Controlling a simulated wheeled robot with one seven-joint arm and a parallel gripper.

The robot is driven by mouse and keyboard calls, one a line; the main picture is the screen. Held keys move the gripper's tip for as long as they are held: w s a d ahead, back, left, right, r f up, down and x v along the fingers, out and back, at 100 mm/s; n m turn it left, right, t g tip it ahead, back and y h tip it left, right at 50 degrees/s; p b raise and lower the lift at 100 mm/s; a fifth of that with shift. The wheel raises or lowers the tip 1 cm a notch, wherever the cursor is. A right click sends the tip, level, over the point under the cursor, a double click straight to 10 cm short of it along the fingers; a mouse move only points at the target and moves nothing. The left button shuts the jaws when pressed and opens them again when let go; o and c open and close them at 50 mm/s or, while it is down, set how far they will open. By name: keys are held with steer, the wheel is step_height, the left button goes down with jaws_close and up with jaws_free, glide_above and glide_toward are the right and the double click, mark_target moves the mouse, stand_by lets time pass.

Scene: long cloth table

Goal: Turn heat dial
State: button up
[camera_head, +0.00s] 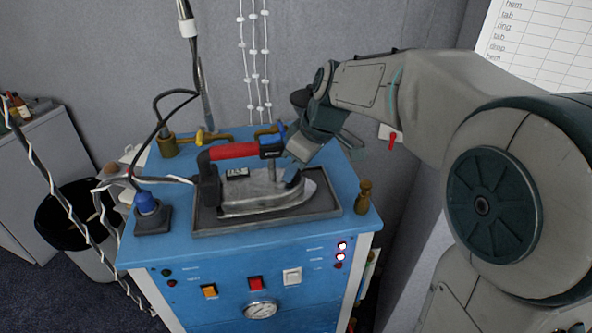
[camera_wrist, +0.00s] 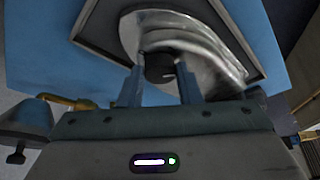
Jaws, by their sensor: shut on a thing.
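A metal iron (camera_head: 255,198) with a red handle (camera_head: 234,151) rests on a dark tray (camera_head: 215,230) on the blue cabinet top. My gripper (camera_head: 282,177) reaches down from the right onto the front part of the iron, beside the handle's front end. In the wrist view, the two fingers of my gripper (camera_wrist: 160,62) are on either side of a small dark round heat dial (camera_wrist: 160,69) and shut on it. The shiny iron body (camera_wrist: 185,28) lies around the dial. The dial is hard to make out in the head view, and its markings cannot be read.
The blue cabinet (camera_head: 180,252) has buttons, a gauge (camera_head: 260,309) and two lit lamps in front. A blue-topped fitting (camera_head: 149,207) stands left of the tray, a small brass piece (camera_head: 363,196) right of it. A hose and cable rise behind the iron.

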steer(key=shift+s+a+m+t+h+b, duration=0.1)
steer(key=shift+m+t+h+b, duration=0.35)
steer(key=shift+m, duration=0.95)
steer(key=shift+r, duration=0.1)
steer(key=o, duration=1)
steer(key=v, duration=1.3)
steer(key=shift+s+r, duration=0.15)
steer(key=shift+r, duration=0.2)
